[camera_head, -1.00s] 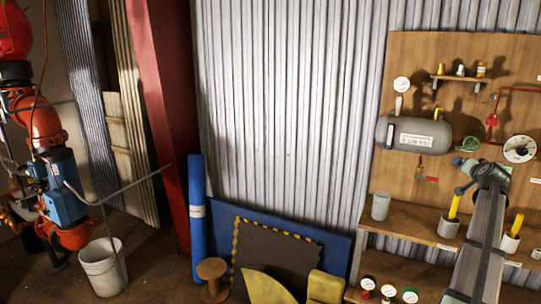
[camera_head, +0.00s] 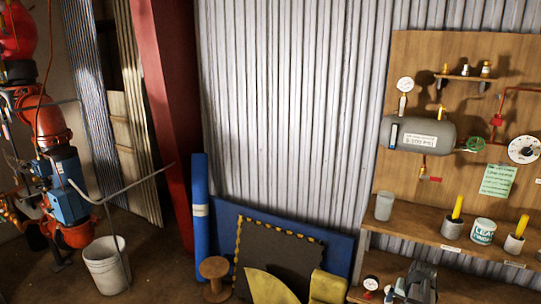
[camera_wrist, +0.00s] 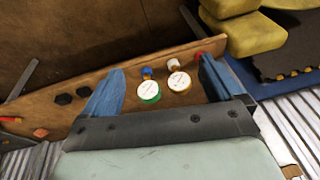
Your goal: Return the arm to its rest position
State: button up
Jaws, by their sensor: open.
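My gripper (camera_wrist: 161,77) shows in the wrist view with its two blue fingers spread apart and nothing held between them. A green-rimmed gauge (camera_wrist: 149,92) and a pale-faced gauge (camera_wrist: 179,81) lie on a wooden shelf (camera_wrist: 95,75) seen beyond the gap. I cannot tell how far the fingers are from them. In the head view, a dark part of my arm (camera_head: 417,281) shows at the bottom right, in front of the lower shelf; the fingers cannot be made out there.
A wooden board (camera_head: 385,75) carries a grey tank (camera_head: 430,128). Blue panel (camera_head: 338,262), bucket (camera_head: 105,270) and red pipework stand left.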

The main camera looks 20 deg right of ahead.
jog(key=s+a+f+n+g+y, duration=0.1)
jog(key=s+a+f+n+g, duration=0.2)
jog(key=a+f, duration=0.85)
jog(key=s+a+f+n+g+y, duration=0.15)
jog(key=s+a+f, duration=0.55)
jog(key=a, duration=0.8)
jog(key=s+a+f+n+g, duration=0.1)
jog(key=s+a+f, duration=0.3)
jog(key=a, duration=0.3)
jog(key=s+a+f+n+g, duration=0.2)
jog(key=s+a+f, duration=0.2)
jog(key=s+a, duration=0.3)
jog(key=s+a+f+n+g+h, duration=0.1)
jog(key=s+a+f+n+g, duration=0.1)
jog(key=s+a, duration=0.3)
jog(key=shift+s+a+f, duration=0.3)
jog(key=shift+a+f, duration=0.6)
jog(key=shift+a, duration=0.15)
